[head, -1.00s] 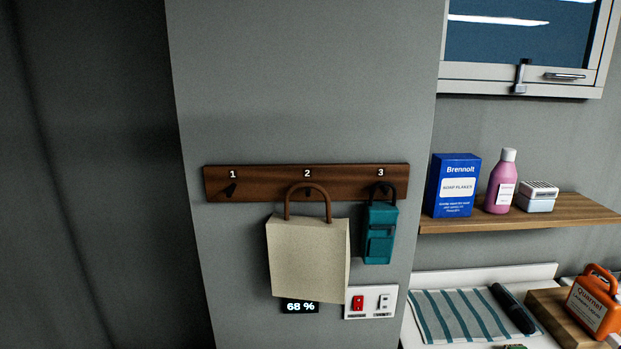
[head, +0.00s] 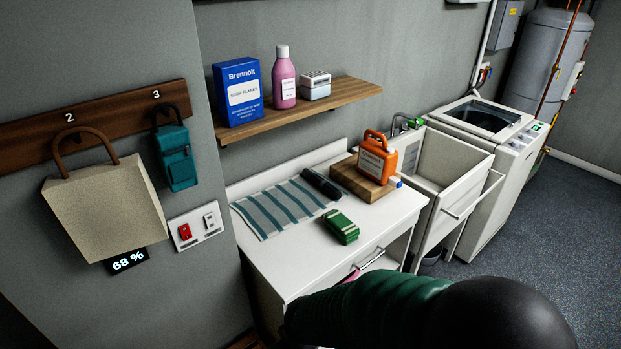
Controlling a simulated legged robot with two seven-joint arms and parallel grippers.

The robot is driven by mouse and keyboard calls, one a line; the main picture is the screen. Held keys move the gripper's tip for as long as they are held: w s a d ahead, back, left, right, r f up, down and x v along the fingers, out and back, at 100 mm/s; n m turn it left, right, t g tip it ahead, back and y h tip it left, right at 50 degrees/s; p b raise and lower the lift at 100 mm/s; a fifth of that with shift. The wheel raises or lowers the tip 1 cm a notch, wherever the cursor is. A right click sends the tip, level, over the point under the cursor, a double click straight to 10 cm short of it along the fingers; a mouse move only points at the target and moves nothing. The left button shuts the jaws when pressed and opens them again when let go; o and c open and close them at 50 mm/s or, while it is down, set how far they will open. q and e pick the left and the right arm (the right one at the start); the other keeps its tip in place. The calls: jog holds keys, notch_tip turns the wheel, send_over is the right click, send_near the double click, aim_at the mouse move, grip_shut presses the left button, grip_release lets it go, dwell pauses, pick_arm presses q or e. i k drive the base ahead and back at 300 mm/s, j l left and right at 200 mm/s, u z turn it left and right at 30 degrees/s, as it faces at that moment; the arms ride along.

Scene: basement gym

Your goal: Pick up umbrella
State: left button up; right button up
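A short black rolled object (head: 321,184), which looks like the folded umbrella, lies on a striped cloth (head: 268,208) on the white counter (head: 300,262). It lies near the back, left of a wooden board. Neither gripper shows in the head view. Part of my arm, green and black, crosses the bottom of the view in front of the counter, apart from the black object.
An orange bottle (head: 377,158) stands on the wooden board (head: 362,181). A green packet (head: 341,227) lies in front of the cloth. A shelf (head: 300,108) with a blue box (head: 238,92) and pink bottle (head: 284,77) overhangs the back. A sink (head: 440,165) stands to the right.

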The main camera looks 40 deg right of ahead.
aim_at(323, 184)
jog(key=i+l+u, duration=0.15)
jog(key=l, duration=0.7)
jog(key=i+l+u, duration=0.1)
jog(key=l, duration=0.75)
jog(key=i+l+u, duration=0.15)
jog(key=l, duration=0.7)
jog(key=i+l+u, duration=0.15)
jog(key=l, duration=0.75)
